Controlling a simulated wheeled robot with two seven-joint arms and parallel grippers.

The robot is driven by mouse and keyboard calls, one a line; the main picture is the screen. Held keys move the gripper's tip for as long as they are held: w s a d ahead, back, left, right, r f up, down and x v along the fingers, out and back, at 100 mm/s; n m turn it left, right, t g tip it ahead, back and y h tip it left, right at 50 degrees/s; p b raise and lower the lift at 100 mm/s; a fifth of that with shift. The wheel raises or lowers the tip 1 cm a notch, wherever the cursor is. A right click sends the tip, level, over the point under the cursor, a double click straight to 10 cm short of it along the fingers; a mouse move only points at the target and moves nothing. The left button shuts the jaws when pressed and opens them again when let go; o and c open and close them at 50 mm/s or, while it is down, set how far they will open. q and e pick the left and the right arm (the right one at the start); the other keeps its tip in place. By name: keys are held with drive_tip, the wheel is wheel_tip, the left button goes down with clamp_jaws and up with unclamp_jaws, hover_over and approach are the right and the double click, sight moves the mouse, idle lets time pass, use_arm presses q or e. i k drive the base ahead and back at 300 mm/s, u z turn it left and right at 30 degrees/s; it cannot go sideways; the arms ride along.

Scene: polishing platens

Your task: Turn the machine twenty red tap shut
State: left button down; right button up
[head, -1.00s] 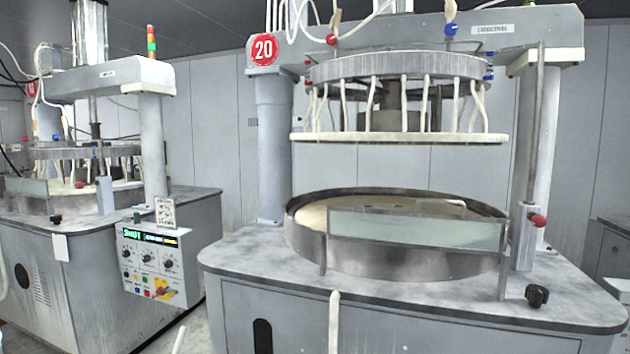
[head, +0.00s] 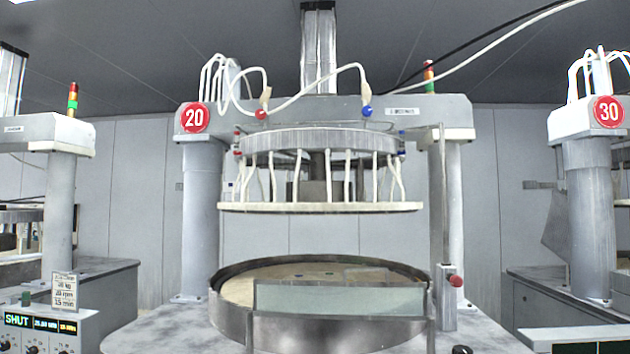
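Machine twenty stands in the middle of the head view, marked by a round red sign (head: 194,117) with a white 20. A red tap (head: 261,114) sits on the front of its overhead beam, with a pale hose fitting above it. A blue tap (head: 367,111) is on the same beam to the right. The handle positions are too small to read. Smaller red fittings (head: 237,142) show at the left of the upper ring. A red knob (head: 456,281) is on the right-hand post. Neither of my grippers is in view.
The round basin (head: 235,318) with a clear front guard (head: 340,299) is below the raised upper plate (head: 320,207). A control panel (head: 40,330) reading SHUT is at lower left. Machine thirty (head: 590,200) stands at right. A grey wall is behind.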

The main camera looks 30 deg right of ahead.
sight(261, 114)
drive_tip(key=z, duration=0.5)
drive_tip(key=k, duration=0.65)
drive_tip(key=z, duration=1.25)
drive_tip(key=i, duration=1.4)
drive_tip(key=u, duration=0.4)
drive_tip(key=i, duration=0.65)
drive_tip(key=u, duration=0.5)
